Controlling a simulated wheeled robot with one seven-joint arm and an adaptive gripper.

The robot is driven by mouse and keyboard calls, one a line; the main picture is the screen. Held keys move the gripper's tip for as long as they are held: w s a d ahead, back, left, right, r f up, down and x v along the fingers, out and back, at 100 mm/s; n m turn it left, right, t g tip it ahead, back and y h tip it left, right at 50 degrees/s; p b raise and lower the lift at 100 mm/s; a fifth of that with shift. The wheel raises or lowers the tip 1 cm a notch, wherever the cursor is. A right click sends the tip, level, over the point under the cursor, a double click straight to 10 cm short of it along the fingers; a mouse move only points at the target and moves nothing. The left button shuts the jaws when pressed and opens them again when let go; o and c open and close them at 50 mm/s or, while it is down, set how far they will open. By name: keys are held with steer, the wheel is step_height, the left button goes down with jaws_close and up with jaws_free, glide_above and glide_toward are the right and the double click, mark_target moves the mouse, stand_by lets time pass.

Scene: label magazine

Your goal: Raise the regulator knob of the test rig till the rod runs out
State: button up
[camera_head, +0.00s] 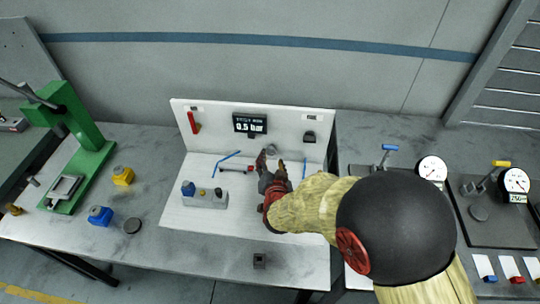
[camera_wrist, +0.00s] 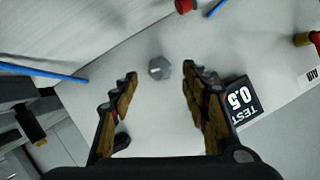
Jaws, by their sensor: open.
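The test rig (camera_head: 180,215) is a white base with an upright back panel. A dark cylinder with a red end (camera_head: 236,169) lies left of my gripper; no extended rod is clear.
Blue hoses (camera_head: 226,158) run near the cylinder. A red handle (camera_head: 193,122) and a black fitting (camera_head: 309,137) are on the panel. A green press (camera_head: 75,150) stands left; gauges (camera_head: 432,170) stand right.

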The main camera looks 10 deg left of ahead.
mark_target(270, 153)
steer(key=b+x, duration=0.1)
steer(key=x, duration=0.4)
steer(key=shift+f, duration=0.1)
steer(key=c, duration=0.3)
steer(key=c, duration=0.8)
steer(key=shift+c, duration=0.3)
steer(key=shift+w+b, duration=0.1)
steer(key=shift+b, duration=0.25)
